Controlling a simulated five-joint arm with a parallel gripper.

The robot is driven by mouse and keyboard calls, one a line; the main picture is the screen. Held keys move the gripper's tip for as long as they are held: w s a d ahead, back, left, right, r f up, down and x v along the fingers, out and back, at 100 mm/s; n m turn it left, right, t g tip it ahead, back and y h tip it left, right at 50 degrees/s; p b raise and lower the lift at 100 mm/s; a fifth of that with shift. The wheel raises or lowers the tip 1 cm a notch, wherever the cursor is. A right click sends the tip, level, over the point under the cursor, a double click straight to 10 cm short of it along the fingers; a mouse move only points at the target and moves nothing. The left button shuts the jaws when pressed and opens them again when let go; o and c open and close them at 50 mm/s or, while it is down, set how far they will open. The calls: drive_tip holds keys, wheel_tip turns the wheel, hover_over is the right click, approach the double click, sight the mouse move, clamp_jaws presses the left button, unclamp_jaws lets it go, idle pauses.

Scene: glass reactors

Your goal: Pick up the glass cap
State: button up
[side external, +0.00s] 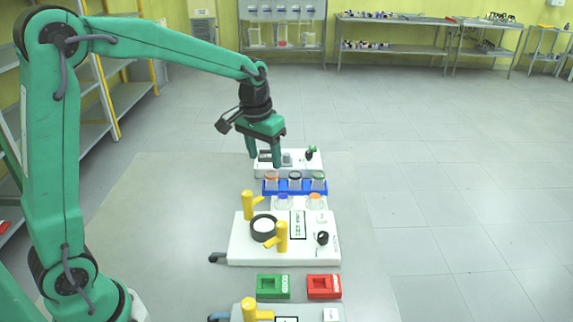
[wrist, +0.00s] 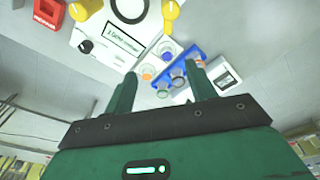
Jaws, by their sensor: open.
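My gripper (side external: 264,157) is open and empty, with its fingers pointing down behind the blue rack and in front of or over the far white device. In the wrist view, my gripper (wrist: 165,80) has its two green fingers spread wide. The blue rack (side external: 268,188) holds vials marked orange, black and green; it also shows between the fingers in the wrist view (wrist: 184,66). Two clear glass pieces, one with blue (side external: 283,202) and one with orange (side external: 315,202), stand in front of the rack. I cannot tell for sure which piece is the glass cap.
The far white device (side external: 303,171) has a small greyish piece on top. A larger white device (side external: 290,254) with yellow clamps (side external: 282,236) and a black ring (side external: 263,228) stands nearer. Green (side external: 273,286) and red (side external: 324,286) blocks lie in front. Floor at right is clear.

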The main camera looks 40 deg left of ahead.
drive_tip(key=g, duration=0.2)
hover_over(283, 196)
drive_tip(key=shift+n, duration=0.3)
drive_tip(key=f, duration=1)
drive_tip(key=shift+s+d, duration=0.1)
drive_tip(key=shift+s, duration=0.15)
drive_tip(key=shift+w+f, duration=0.15)
drive_tip(key=shift+f, duration=3.7)
drive_tip(key=c, duration=0.6)
drive_tip(key=shift+r, duration=0.15)
drive_tip(key=shift+c, duration=0.2)
drive_tip(key=shift+r, duration=0.55)
drive_tip(key=r, duration=0.3)
drive_tip(key=shift+d+r, duration=0.15)
drive_tip(key=shift+d, duration=0.15)
drive_tip(key=s+d+r, duration=0.5)
drive_tip(key=d+r, duration=0.1)
drive_tip(key=d, duration=0.3)
drive_tip(key=shift+s+d+r, duration=0.15)
drive_tip(key=shift+d, duration=0.2)
